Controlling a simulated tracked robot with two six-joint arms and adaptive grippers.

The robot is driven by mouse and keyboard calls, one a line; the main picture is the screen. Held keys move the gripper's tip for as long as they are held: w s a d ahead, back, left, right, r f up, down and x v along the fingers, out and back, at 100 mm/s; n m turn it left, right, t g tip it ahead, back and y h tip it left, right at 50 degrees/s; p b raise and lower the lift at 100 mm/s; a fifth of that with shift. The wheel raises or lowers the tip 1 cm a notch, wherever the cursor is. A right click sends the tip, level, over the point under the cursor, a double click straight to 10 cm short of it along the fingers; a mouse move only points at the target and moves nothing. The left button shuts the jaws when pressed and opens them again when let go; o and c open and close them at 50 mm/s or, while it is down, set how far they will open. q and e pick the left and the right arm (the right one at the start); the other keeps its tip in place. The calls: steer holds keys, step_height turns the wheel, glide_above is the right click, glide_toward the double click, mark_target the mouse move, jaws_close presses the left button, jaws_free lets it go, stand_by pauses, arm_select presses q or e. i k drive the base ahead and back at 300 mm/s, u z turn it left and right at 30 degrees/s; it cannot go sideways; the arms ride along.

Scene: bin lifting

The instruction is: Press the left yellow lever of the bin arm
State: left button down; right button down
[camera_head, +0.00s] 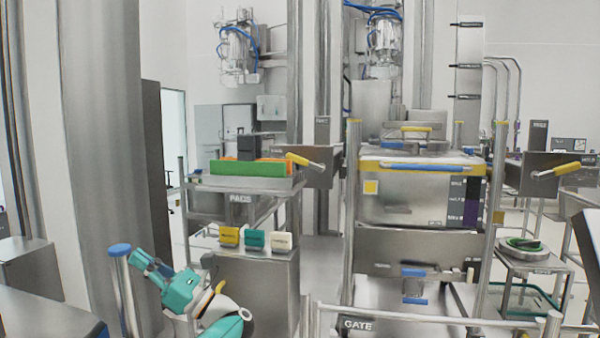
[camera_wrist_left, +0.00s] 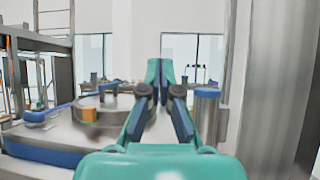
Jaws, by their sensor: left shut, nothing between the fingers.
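The left yellow lever (camera_head: 298,159) sticks out from a grey box beside the left of the bin (camera_head: 410,205). A matching right yellow lever (camera_head: 567,168) is on the box at the right. My left gripper (camera_head: 139,257), teal and dark, is low at the left of the head view, well apart from the left lever. It is shut and empty. In the left wrist view its fingers (camera_wrist_left: 161,68) meet in front of a window, and no lever shows there. My right gripper is not in view.
A cart with a green tray (camera_head: 245,168) stands between my left gripper and the lever. A post with a blue cap (camera_head: 121,250) is close beside my gripper. A GATE rail (camera_head: 420,318) crosses the front.

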mark_target(320, 168)
steer(key=z, duration=0.55)
steer(key=i, duration=1.15)
steer(key=z, duration=0.45)
steer(key=i, duration=1)
steer(key=u, duration=0.8)
steer(key=i, duration=0.6)
steer(key=z, duration=0.05)
